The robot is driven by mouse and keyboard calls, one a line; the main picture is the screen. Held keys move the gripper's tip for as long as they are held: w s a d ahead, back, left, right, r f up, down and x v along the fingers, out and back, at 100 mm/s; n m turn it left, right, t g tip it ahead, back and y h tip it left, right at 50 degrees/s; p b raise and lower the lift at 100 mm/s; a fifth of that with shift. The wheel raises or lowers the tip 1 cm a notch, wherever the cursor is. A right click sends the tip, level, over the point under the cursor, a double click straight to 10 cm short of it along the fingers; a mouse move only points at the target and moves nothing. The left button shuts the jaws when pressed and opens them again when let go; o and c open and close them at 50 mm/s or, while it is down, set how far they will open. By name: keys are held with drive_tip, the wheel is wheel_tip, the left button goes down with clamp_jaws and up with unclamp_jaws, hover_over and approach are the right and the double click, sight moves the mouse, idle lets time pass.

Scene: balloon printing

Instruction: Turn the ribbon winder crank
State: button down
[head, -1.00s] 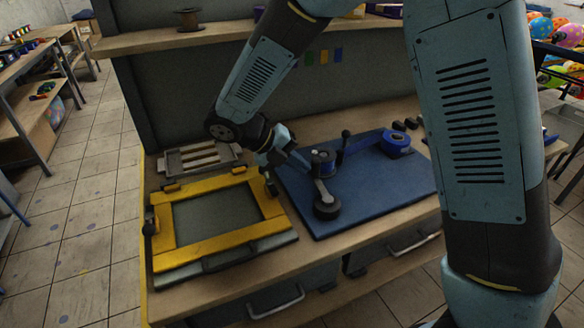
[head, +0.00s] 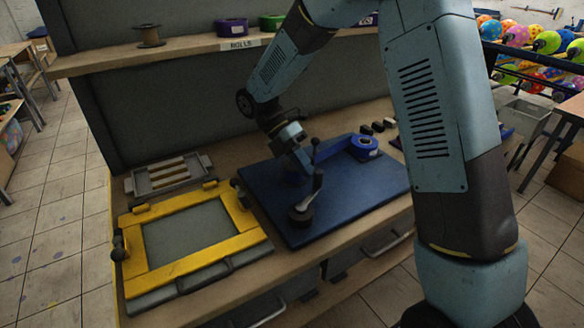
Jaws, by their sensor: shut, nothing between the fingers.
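The ribbon winder stands on a blue board (head: 355,200) on the workbench. Its light crank arm (head: 309,196) slants down to a dark round end (head: 300,215) near the board's front left. A thin post with a black knob (head: 314,142) rises behind it. A blue ribbon roll (head: 363,147) lies at the board's back right. My gripper (head: 303,168) is shut and empty, pointing down at the winder's left side. It hides most of the winder's drum; I cannot tell whether it touches the crank.
A yellow hinged frame (head: 160,276) on a grey base lies left of the board. A slatted grey tray (head: 168,175) sits behind it. A shelf with rolls (head: 231,28) crosses above the bench. Small black blocks (head: 378,126) stand at the back edge. My upper arm covers the right side.

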drive_tip(key=d+m+g+y, duration=0.2)
drive_tip(key=d+m, duration=0.1)
drive_tip(key=shift+s+m, duration=0.3)
drive_tip(key=shift+s, duration=0.1)
drive_tip(key=shift+s+d+m+g+y, duration=0.35)
drive_tip(key=shift+d+m+y, duration=0.2)
drive_tip(key=shift+m, duration=0.15)
drive_tip(key=shift+s+d+m+g+y, duration=0.3)
drive_tip(key=shift+d+m+y, duration=0.2)
drive_tip(key=shift+m, duration=0.2)
drive_tip(key=v, duration=1.2)
drive_tip(key=shift+d, duration=0.15)
